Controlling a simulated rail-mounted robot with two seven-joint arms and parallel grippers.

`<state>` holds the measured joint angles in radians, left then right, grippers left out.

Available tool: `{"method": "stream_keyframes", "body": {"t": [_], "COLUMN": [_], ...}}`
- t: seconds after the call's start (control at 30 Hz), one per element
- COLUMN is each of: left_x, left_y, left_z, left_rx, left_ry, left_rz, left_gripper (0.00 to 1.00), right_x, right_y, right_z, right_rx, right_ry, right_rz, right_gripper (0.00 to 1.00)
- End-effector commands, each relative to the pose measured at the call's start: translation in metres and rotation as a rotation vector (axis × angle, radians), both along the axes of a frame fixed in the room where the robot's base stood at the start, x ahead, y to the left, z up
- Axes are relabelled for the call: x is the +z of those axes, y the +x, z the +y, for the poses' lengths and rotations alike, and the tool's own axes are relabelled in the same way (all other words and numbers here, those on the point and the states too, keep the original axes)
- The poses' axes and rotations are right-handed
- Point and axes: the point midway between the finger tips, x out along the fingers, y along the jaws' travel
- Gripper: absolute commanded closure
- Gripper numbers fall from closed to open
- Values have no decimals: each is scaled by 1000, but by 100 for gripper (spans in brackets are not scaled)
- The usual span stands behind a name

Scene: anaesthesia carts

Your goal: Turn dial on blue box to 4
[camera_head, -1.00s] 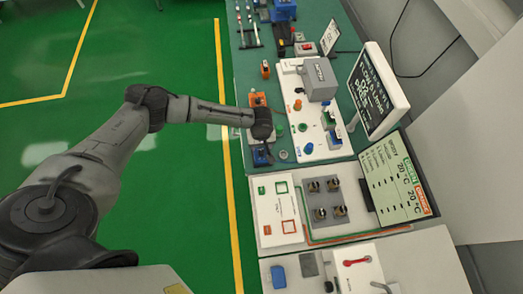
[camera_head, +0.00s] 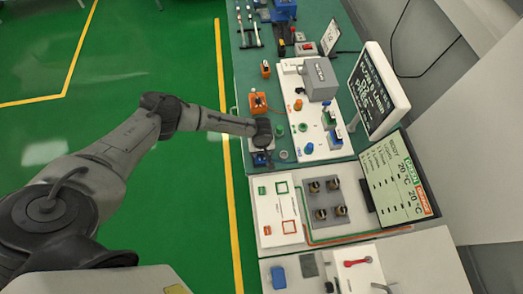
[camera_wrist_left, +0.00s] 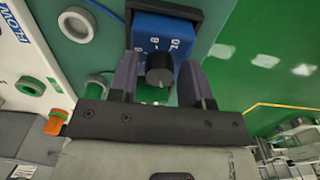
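The blue box (camera_wrist_left: 153,33) with white numbers on its face fills the upper middle of the left wrist view. Its black dial (camera_wrist_left: 159,70) sits between the two fingers of my left gripper (camera_wrist_left: 165,75). The fingers are spread, with visible gaps on both sides of the dial. In the head view the blue box (camera_head: 261,159) lies on the green bench top, just below the end of my left arm, which partly covers it. A white "8" and "10" show on the face; the dial's exact setting cannot be told. My right gripper is not in view.
An orange box (camera_head: 258,103) stands just above the blue box on the bench. A white panel (camera_head: 320,150) with coloured knobs lies to the right. A white board (camera_head: 277,228) is nearer, and open green floor lies to the left.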

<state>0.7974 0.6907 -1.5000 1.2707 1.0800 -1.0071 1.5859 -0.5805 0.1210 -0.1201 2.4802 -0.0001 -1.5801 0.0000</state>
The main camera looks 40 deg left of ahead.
Motion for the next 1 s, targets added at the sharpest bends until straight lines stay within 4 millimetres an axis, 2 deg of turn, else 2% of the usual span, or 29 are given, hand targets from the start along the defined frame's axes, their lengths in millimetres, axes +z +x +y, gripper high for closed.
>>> {"method": "stream_keyframes", "body": {"t": [0.07, 0.4, 0.67, 1.0], "left_x": [0, 0, 2, 3], "left_y": [0, 0, -1, -3], "left_z": [0, 0, -1, -1], "left_rx": [0, 0, -25, -221], "left_ry": [0, 0, -2, -3], "left_rz": [0, 0, 2, 5], "left_gripper": [63, 96, 96, 96], "right_x": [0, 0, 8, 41], "right_y": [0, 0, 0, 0], "right_z": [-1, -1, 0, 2], "right_rx": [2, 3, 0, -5], "right_ry": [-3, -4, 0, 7], "right_rz": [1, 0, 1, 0], "right_gripper": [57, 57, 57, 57]}}
